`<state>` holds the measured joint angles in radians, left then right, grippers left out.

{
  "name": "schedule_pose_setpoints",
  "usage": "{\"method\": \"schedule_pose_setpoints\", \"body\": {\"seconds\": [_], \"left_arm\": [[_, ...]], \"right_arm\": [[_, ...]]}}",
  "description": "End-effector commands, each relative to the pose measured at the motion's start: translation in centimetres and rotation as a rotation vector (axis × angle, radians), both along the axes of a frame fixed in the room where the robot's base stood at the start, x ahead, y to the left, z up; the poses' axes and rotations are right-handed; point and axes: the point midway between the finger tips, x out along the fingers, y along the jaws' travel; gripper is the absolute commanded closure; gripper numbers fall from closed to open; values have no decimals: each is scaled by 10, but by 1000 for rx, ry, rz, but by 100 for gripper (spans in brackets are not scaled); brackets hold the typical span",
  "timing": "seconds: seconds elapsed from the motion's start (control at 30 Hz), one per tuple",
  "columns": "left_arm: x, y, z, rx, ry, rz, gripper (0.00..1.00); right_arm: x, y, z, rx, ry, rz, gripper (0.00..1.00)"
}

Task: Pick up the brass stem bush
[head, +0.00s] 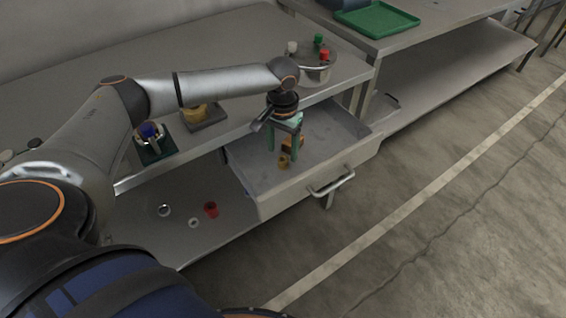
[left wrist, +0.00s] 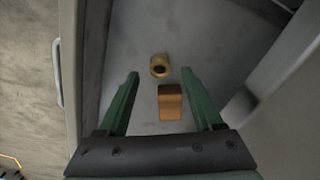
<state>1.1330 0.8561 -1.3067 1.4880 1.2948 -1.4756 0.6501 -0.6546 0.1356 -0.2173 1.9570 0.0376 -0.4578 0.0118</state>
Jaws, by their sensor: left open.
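The brass stem bush (head: 283,162) is a small gold-brown ring lying in the open drawer. An orange-brown block (left wrist: 170,102) shows between the fingers, on the near side of the bush; whether the fingers touch anything cannot be told. My right gripper is not in view.
The drawer (head: 325,178) is pulled out, with raised walls and a front handle (head: 331,184). A red cup (head: 211,209) and pale rings (head: 164,210) lie on the lower shelf. A green tray (head: 377,19) is on the far bench. Most of the drawer floor is clear.

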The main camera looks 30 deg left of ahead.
Motion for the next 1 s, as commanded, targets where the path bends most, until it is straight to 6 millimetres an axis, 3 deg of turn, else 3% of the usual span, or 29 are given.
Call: {"method": "schedule_pose_setpoints", "body": {"seconds": [0.2, 0.5, 1.0], "left_arm": [[1, 0, -30, 0, 1, 0, 32], [1, 0, -33, 0, 0, -1, 34], [1, 0, -33, 0, 0, 0, 90]], "right_arm": [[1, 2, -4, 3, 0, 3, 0], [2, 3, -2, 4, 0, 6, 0], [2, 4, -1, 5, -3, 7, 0]]}}
